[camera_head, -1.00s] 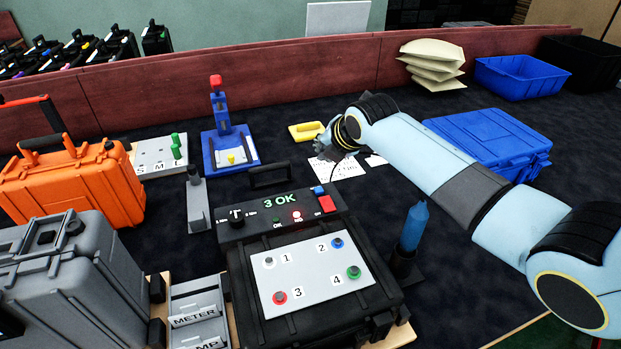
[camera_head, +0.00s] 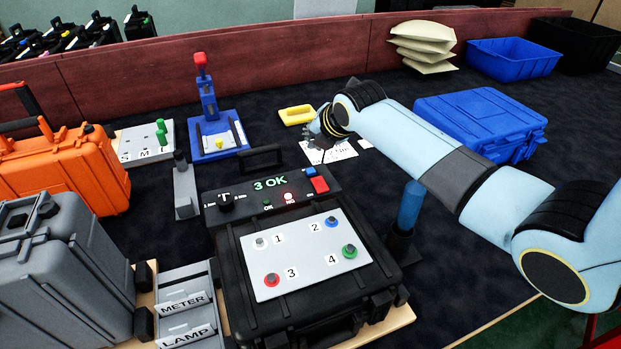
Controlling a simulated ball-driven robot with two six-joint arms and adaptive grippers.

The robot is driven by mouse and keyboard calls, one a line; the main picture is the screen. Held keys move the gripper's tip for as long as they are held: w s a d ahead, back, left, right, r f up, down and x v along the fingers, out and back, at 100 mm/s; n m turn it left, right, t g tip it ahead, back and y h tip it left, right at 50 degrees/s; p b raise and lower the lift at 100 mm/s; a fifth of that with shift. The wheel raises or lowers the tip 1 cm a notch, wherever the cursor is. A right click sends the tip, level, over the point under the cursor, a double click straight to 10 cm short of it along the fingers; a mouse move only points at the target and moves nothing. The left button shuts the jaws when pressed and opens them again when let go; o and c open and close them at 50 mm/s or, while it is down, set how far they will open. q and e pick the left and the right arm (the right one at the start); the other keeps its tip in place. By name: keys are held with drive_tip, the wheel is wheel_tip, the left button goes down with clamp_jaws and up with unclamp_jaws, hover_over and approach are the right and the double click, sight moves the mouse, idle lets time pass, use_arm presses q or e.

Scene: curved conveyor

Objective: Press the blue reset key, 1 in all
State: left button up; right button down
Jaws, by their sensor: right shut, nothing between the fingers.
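The small blue key (camera_head: 310,171) sits at the panel's upper right, just above a larger red key (camera_head: 319,185). My right gripper (camera_head: 320,140) is shut and empty, beyond the panel over white paper sheets. It is apart from the blue key in the picture; its height is hard to judge. My left gripper is not in view.
A white plate (camera_head: 300,280) carries numbered coloured knobs. A blue cylinder (camera_head: 411,205) stands in a black holder at right. A blue press fixture (camera_head: 210,140), yellow block (camera_head: 296,115), orange case (camera_head: 75,180), grey case (camera_head: 60,270) and blue case (camera_head: 480,120) surround it.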

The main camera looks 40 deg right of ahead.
drive_tip(key=b, duration=0.3)
hover_over(313, 169)
wheel_tip(313, 169, down, 4)
drive_tip(key=shift+s+f, duration=0.1)
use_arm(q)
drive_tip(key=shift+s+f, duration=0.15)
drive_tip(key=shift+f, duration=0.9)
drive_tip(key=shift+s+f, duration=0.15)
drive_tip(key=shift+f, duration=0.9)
use_arm(e)
drive_tip(key=shift+f, duration=0.4)
drive_tip(key=shift+f, duration=0.1)
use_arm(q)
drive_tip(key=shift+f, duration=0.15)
use_arm(e)
drive_tip(key=shift+f, duration=0.35)
use_arm(q)
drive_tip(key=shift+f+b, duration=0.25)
drive_tip(key=shift+b, duration=0.15)
use_arm(e)
drive_tip(key=shift+f, duration=0.4)
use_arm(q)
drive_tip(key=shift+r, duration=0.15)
use_arm(e)
drive_tip(key=shift+r, duration=0.15)
use_arm(q)
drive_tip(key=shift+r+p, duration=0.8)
drive_tip(key=shift+p, duration=0.1)
use_arm(e)
drive_tip(key=shift+r, duration=0.75)
